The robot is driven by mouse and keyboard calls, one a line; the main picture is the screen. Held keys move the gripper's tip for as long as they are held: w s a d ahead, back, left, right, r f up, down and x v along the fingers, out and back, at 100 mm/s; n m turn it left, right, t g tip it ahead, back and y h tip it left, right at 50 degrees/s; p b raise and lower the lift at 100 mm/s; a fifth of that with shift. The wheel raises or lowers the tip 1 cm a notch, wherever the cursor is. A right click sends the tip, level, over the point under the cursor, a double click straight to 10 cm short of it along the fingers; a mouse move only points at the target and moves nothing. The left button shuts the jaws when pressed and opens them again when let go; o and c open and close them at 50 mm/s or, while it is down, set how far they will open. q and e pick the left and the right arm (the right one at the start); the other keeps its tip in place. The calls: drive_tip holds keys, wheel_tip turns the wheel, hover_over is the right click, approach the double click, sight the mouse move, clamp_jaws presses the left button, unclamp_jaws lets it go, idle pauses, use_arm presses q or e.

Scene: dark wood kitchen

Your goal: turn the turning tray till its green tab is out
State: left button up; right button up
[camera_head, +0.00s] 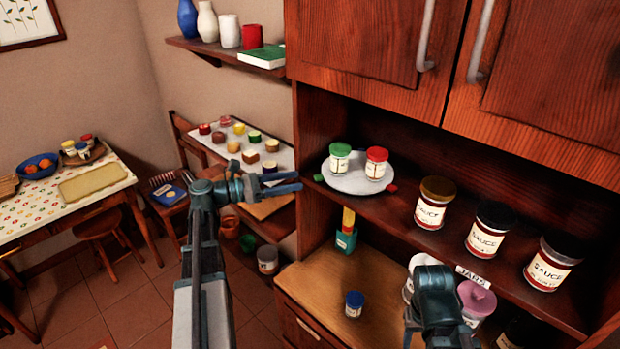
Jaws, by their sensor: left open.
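The turning tray (355,186) is a round white disc on the cabinet's open shelf. It bears a green-lidded jar (340,159) and a red-lidded jar (376,164). A small green tab (318,178) shows at its left edge, and a small red tab (392,188) shows at its right front edge. My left gripper (299,182) is open and empty, just left of the green tab, with a small gap in the picture. My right gripper (437,300) is low at the right, in front of the lower jars; its fingers cannot be made out.
Several sauce jars (485,231) stand along the shelf right of the tray. Below are a green box (346,238), a blue-lidded jar (354,304) and a pink-lidded jar (477,300). The cabinet's left side panel (311,130) stands beside my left gripper. Upper doors overhang the shelf.

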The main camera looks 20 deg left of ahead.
sight(315, 177)
use_arm(q)
drive_tip(key=x, duration=0.5)
drive_tip(key=shift+w+d, duration=0.25)
clamp_jaws()
idle(1.3)
